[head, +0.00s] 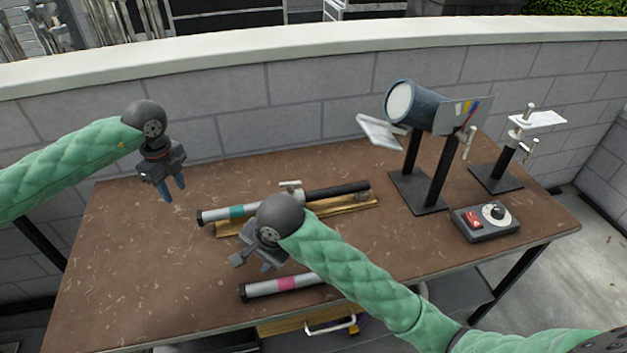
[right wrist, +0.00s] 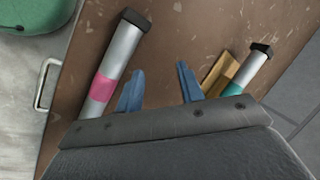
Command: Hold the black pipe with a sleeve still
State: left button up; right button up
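A black pipe (head: 335,191) lies at the middle of the table on a wooden board (head: 366,205). Its left part is a silver tube (head: 216,216) with a teal band and a black end. A pale clamp-like piece (head: 291,186) sits near its middle, and my right wrist hides part of it. The silver end also shows in the right wrist view (right wrist: 253,66). My left gripper (head: 173,188) is empty above the table at the left, apart from the pipe, its fingers slightly apart. My right gripper (right wrist: 158,84) is open and empty, in front of the pipe.
A silver tube with a pink band (head: 285,285) lies at the front edge, partly behind my right arm. A dark cylinder on a stand (head: 420,105), a clamp stand (head: 505,165) and a control box (head: 487,222) stand at the right. The table's left part is clear.

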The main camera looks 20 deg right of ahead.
aim_at(312, 193)
jog(key=w+d+m+h, duration=0.1)
jog(key=w+d+m, duration=0.2)
jog(key=d, duration=0.2)
jog(key=w+d+m+h, duration=0.1)
jog(key=w+d+m, duration=0.2)
jog(key=w+d, duration=0.1)
jog(key=w+d+m+h, duration=0.1)
jog(key=w+d+m, duration=0.1)
jog(key=w+d, duration=0.2)
jog(key=shift+w+d+m+g, duration=0.2)
jog(key=shift+d+m+g, duration=0.15)
jog(key=shift+d, duration=0.9)
jog(key=shift+m+h, duration=0.3)
jog(key=shift+m, duration=0.15)
jog(key=w+d+r, duration=0.1)
jog(key=w, duration=0.1)
jog(key=w+r, duration=0.1)
jog(key=w, duration=0.1)
jog(key=w+d+r, duration=0.1)
jog(key=shift+w+d+r, duration=0.2)
jog(key=shift+w+d, duration=0.1)
jog(key=shift+w, duration=0.1)
jog(key=shift+w+r, duration=0.1)
jog(key=shift+w, duration=0.25)
jog(key=shift+w+f, duration=0.25)
jog(key=shift+f, duration=1)
jog(key=shift+w+f, duration=0.25)
jog(key=shift+f, duration=0.95)
jog(key=shift+w+f, duration=0.25)
jog(key=shift+f, duration=1)
